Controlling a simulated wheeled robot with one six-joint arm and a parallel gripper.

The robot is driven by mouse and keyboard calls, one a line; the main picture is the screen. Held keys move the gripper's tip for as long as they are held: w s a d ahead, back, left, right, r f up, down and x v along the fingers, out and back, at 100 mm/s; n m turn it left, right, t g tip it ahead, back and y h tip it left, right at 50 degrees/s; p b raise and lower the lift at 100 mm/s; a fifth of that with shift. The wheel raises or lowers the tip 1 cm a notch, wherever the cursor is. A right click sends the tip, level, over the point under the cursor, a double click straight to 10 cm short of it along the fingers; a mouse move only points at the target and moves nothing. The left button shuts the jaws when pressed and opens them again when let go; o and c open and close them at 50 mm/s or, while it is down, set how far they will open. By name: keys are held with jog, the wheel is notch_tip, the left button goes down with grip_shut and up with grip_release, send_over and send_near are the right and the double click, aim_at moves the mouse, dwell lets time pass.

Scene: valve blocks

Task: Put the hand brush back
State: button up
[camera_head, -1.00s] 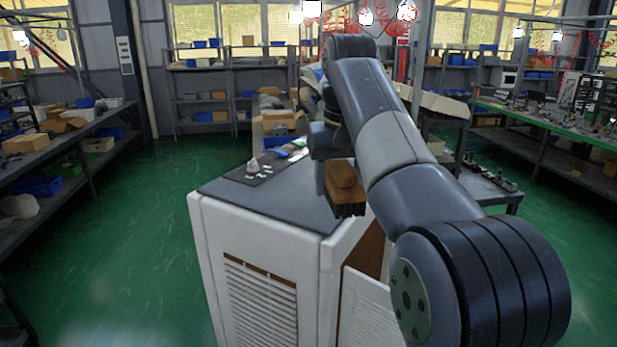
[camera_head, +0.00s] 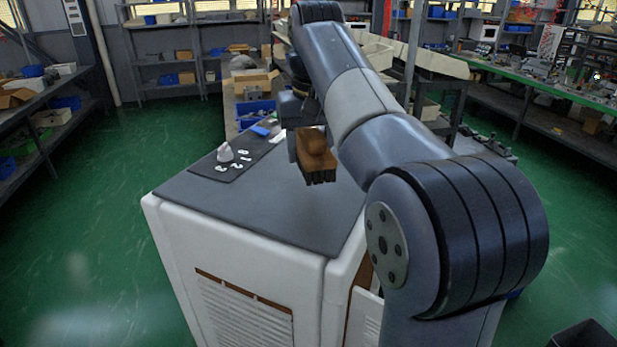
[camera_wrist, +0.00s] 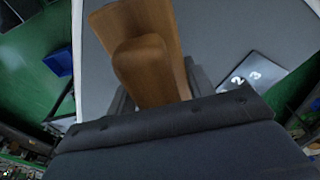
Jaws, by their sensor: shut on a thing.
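The hand brush (camera_head: 314,150) has a brown wooden block with a raised grip and dark bristles pointing down. My gripper (camera_head: 297,142) is shut on it and holds it above the grey top of the white cabinet (camera_head: 262,200). In the wrist view the brush's wooden back and grip (camera_wrist: 150,68) fill the upper middle, with the gripper's jaws (camera_wrist: 155,98) partly hidden behind it. The bristles are hidden in that view.
The cabinet's near top is clear. Shelves and a green-topped bench (camera_head: 530,90) stand around.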

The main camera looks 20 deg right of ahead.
aim_at(312, 130)
jog(key=shift+f, duration=3)
jog(key=o, duration=0.9)
jog(key=shift+o, duration=0.2)
jog(key=shift+r, duration=0.1)
jog(key=r, duration=0.4)
jog(key=s+r, duration=0.1)
jog(key=r, duration=0.6)
jog(key=shift+s+r+p, duration=0.35)
